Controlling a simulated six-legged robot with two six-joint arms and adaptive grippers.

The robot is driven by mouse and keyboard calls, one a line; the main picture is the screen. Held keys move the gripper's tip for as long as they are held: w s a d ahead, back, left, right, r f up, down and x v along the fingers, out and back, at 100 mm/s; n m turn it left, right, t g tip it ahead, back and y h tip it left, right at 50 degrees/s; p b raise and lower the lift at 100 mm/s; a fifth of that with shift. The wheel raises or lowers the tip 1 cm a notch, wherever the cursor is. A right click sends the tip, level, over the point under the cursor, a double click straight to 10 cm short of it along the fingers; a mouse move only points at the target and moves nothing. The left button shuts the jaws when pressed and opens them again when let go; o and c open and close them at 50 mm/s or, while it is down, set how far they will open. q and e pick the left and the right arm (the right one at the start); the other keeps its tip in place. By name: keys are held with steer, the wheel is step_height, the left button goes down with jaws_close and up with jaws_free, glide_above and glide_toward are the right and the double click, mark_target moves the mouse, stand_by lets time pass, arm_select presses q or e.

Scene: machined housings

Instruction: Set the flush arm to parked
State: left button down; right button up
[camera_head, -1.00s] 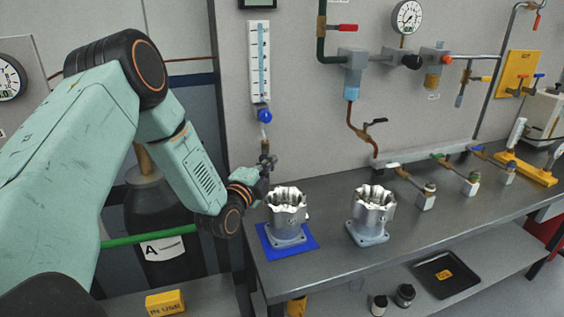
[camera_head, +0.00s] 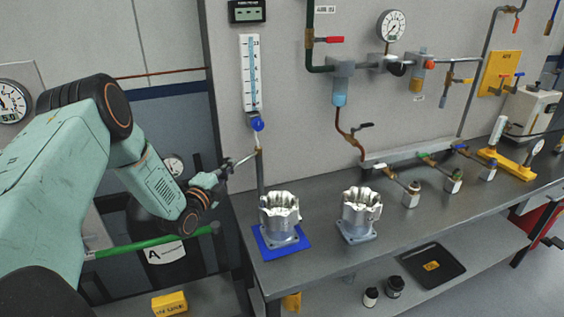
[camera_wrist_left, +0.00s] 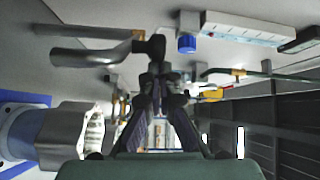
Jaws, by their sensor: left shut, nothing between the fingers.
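The flush arm (camera_head: 245,158) appears as a thin grey rod near the wall, reaching left from the top of an upright post (camera_head: 260,178) behind the left housing. In the left wrist view a bent grey pipe (camera_wrist_left: 95,55) with a dark end lies just beyond my fingertips. My left gripper (camera_head: 225,170) is shut and empty, at the rod's left end. It also shows in the left wrist view (camera_wrist_left: 163,85). It seems to touch the rod, but I cannot tell for sure. My right gripper is not in view.
One machined housing (camera_head: 281,215) stands on a blue mat (camera_head: 266,250), another (camera_head: 359,212) on the bare bench (camera_head: 325,240). A blue-knobbed flow gauge (camera_head: 250,75) hangs above. A dark cylinder (camera_head: 150,228) and green rail (camera_head: 150,241) lie below my left arm.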

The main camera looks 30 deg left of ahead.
arm_select(q)
steer(key=a, duration=0.5)
steer(key=shift+w+a+p, duration=0.15)
steer(key=shift+p, duration=0.15)
steer(key=shift+a, duration=0.15)
stand_by(0.4)
steer(key=s+d, duration=0.1)
steer(key=s, duration=1.1)
steer(key=shift+d+f, duration=0.2)
steer(key=shift+f, duration=0.05)
